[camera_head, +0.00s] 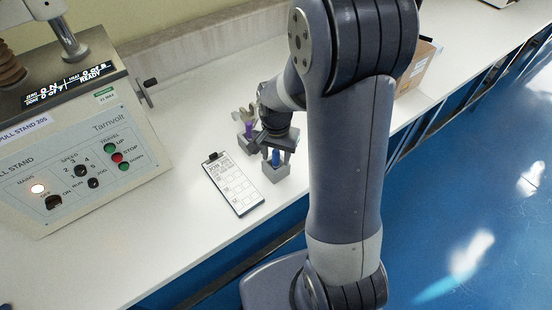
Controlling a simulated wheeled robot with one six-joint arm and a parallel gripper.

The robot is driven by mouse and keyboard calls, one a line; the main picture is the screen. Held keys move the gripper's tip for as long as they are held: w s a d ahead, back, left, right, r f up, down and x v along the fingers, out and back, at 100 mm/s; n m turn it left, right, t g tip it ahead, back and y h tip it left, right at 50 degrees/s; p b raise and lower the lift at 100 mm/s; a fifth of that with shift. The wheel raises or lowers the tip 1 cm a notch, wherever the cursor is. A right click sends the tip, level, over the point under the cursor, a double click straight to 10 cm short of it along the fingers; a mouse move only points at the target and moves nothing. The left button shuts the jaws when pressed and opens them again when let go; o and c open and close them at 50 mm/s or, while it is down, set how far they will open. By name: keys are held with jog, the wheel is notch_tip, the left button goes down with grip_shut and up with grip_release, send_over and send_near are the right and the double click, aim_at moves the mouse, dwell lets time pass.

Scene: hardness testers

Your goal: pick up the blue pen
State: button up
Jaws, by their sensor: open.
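The blue pen (276,158) is a short blue upright shape at a grey block (275,173) on the white bench. My gripper (277,151) points down right over it, with its jaws open. The fingers appear to be on either side of the pen's upper part. Whether they touch it I cannot tell, and the pen's top is hidden by my gripper.
A clipboard (232,186) with a printed sheet lies left of the block. A purple item (248,130) stands close behind my gripper. The pull stand (80,165) is at left, and a cardboard box (416,66) is behind my arm. Bare bench lies around the clipboard.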

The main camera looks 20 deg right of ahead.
jog(key=shift+f, duration=0.25)
jog(key=shift+c, duration=0.4)
grip_shut()
notch_tip(320, 180, up, 10)
dwell(0.5)
dwell(0.4)
